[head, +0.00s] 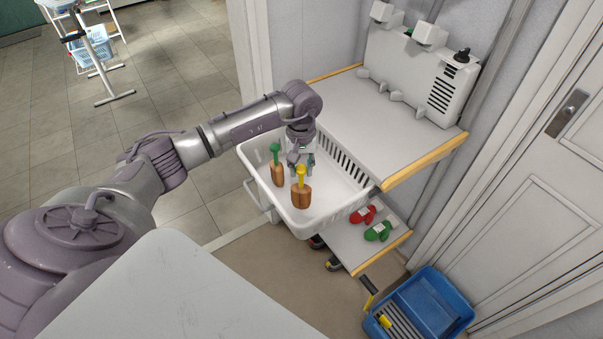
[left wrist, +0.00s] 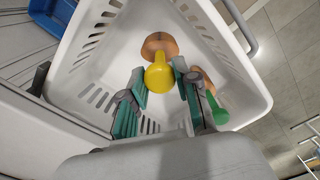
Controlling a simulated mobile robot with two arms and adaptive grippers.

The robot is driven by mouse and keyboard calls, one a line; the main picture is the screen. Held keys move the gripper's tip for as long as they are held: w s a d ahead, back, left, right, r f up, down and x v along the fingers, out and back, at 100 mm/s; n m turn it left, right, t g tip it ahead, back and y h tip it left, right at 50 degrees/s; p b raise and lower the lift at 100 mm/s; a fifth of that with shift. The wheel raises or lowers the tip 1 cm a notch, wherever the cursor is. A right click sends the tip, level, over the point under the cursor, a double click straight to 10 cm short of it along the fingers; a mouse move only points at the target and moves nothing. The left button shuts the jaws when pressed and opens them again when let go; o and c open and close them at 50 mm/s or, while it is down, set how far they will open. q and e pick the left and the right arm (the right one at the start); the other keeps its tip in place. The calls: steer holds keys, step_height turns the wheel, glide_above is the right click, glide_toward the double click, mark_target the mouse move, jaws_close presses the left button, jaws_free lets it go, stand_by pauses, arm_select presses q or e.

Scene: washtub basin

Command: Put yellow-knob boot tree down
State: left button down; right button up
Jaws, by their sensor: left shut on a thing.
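The yellow-knob boot tree (head: 301,195) has a brown wooden body and a yellow knob, and stands about upright inside the white slotted basin (head: 335,218). My left gripper (head: 301,168) points down over the basin and is shut on the yellow knob. In the left wrist view the yellow knob (left wrist: 158,74) sits between the green-padded fingers (left wrist: 160,92). I cannot tell whether its base touches the basin floor. My right gripper is not in view.
A grey shelf with a wooden edge (head: 425,160) stands right of the basin. A lower shelf holds a red item (head: 362,215) and a green item (head: 378,231). A blue tray (head: 440,300) lies at lower right. The basin's right part is free.

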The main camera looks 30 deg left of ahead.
mark_target(301, 187)
arm_select(q)
step_height(301, 187, down, 2)
steer(key=shift+d+f, duration=0.1)
steer(key=shift+f, duration=0.1)
steer(key=shift+f+p, duration=0.3)
steer(key=shift+f, duration=0.1)
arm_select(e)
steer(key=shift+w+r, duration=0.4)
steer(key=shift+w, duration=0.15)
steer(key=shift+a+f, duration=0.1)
arm_select(q)
steer(key=shift+f+b, duration=0.2)
steer(key=shift+b, duration=0.1)
steer(key=c, duration=0.8)
jaws_free()
steer(key=shift+c, duration=0.2)
steer(key=shift+r, duration=0.1)
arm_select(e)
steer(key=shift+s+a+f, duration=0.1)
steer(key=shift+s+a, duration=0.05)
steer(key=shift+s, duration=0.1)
